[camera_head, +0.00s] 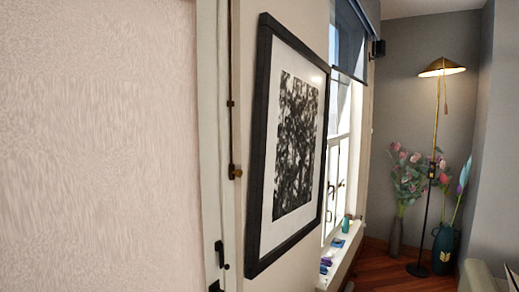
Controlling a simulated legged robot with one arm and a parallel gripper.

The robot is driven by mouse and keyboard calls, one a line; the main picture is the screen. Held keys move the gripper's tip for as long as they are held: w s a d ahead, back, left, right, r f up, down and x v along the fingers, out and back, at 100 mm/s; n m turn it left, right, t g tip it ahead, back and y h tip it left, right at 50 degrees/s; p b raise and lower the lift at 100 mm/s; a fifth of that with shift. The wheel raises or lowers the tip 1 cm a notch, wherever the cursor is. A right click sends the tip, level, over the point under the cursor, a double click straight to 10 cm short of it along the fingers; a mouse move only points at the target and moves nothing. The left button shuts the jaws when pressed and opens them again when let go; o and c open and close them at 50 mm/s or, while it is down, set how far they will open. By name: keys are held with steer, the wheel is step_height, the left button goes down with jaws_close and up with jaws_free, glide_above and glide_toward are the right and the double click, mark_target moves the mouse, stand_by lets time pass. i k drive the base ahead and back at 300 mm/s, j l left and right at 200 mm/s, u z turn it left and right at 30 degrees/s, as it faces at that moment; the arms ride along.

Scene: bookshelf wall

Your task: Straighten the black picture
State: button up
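The black picture (258,150) hangs on the light wall in the middle of the view, seen at a steep angle. It has a black frame, a white mat and a black-and-white print (296,148) of tangled dark shapes. Its left edge leans, with the top further right than the bottom, and is not parallel to the door trim beside it. The picture looks tilted. All four corners show. My gripper is not in view, and nothing touches the picture.
White door trim (212,120) with dark latches stands left of the picture. A window (340,150) with a blue blind (347,38) and small items on its sill lies beyond. A floor lamp (434,150) and vases with flowers stand in the far corner on the wooden floor (400,268).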

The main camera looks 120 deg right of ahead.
mark_target(291, 106)
steer(key=z, duration=4.6)
steer(key=i+j, duration=0.1)
steer(key=i, duration=0.55)
